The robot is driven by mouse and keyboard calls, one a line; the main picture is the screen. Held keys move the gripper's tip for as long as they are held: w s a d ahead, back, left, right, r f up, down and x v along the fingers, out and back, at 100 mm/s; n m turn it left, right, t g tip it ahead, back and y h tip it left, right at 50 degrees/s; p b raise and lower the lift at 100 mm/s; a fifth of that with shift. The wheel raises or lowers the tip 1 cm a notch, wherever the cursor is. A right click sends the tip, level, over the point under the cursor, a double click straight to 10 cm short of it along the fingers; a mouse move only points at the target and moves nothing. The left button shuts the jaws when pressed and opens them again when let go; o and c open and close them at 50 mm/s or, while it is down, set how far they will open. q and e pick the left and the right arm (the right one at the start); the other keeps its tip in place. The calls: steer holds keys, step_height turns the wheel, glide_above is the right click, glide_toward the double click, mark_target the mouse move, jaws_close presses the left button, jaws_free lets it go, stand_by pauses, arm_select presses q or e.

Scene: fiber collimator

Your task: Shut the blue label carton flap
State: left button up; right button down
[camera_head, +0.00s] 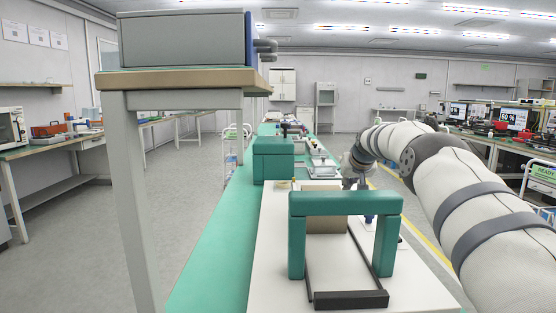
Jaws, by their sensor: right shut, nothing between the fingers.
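A tan box-like thing (326,224) stands on the white bench top, seen through a green arch-shaped frame. It may be the carton; its flap and any label cannot be made out. My right arm comes in from the right, and its gripper (352,180) is shut and empty, just behind the frame's top bar and above and right of the tan thing. The gripper is small here and its fingertips are partly hidden. My left gripper is not in view.
The green frame (345,203) stands in front, with a dark bar (351,299) at its base. A green box (273,160) and small trays (323,168) lie further back. A raised shelf (180,80) with a grey instrument (183,40) overhangs at left.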

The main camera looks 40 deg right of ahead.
stand_by(0.6)
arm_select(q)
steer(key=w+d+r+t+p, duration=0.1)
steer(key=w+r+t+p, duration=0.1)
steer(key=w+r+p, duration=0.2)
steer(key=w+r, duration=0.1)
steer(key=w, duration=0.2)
arm_select(e)
steer(key=s+a+r, duration=0.2)
steer(key=r, duration=0.4)
steer(key=s+a+r, duration=0.2)
steer(key=s+r, duration=0.1)
steer(key=r, duration=0.3)
steer(key=shift+s+a+r, duration=0.15)
steer(key=shift+s+a, duration=0.05)
steer(key=shift+a, duration=0.05)
